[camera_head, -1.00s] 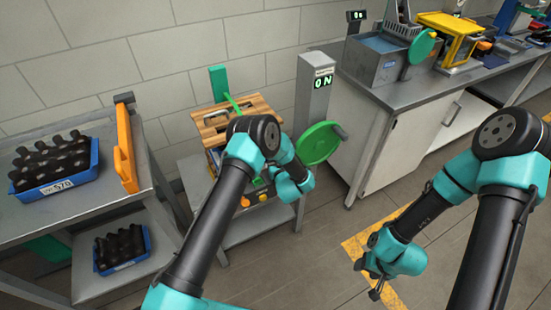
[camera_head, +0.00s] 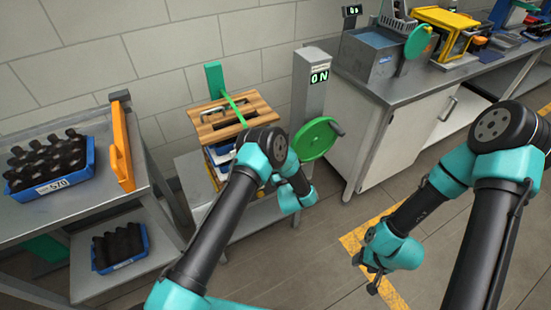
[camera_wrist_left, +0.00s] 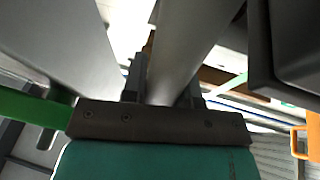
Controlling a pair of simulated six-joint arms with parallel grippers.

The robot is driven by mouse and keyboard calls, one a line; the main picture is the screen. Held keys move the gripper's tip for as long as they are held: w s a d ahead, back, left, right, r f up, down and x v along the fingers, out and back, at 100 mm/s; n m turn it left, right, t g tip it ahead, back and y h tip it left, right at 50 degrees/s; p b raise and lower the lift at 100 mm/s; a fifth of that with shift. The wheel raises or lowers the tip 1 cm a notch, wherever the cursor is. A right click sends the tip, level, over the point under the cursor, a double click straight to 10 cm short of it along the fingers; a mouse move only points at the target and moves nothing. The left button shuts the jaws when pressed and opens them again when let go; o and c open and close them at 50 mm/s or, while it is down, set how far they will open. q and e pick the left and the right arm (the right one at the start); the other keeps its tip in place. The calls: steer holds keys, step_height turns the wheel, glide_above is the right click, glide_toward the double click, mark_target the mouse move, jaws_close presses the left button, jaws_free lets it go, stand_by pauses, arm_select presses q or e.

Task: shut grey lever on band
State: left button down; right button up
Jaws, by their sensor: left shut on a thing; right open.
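In the head view a bench stand holds a stack of boxes under a wooden board (camera_head: 207,128), with a green strap (camera_head: 233,107) across it. My left arm reaches in front of this stack, and its links hide the left gripper there. In the left wrist view my left gripper (camera_wrist_left: 162,95) is shut on a smooth grey bar (camera_wrist_left: 188,45), which looks like the grey lever. I cannot make out this lever in the head view. My right gripper (camera_head: 373,275) hangs open and empty over the floor at the right.
A grey post (camera_head: 311,90) reading "ON", with a green disc (camera_head: 318,138), stands right of the stack. A shelf cart with blue crates (camera_head: 52,185) of dark bottles and an orange panel (camera_head: 121,145) is at left. A long workbench (camera_head: 400,100) runs along the right. Open floor lies in front.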

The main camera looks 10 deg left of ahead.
stand_by(0.3)
arm_select(q)
steer(key=c, duration=0.9)
jaws_free()
steer(key=shift+s+d, duration=0.1)
steer(key=shift+s, duration=0.05)
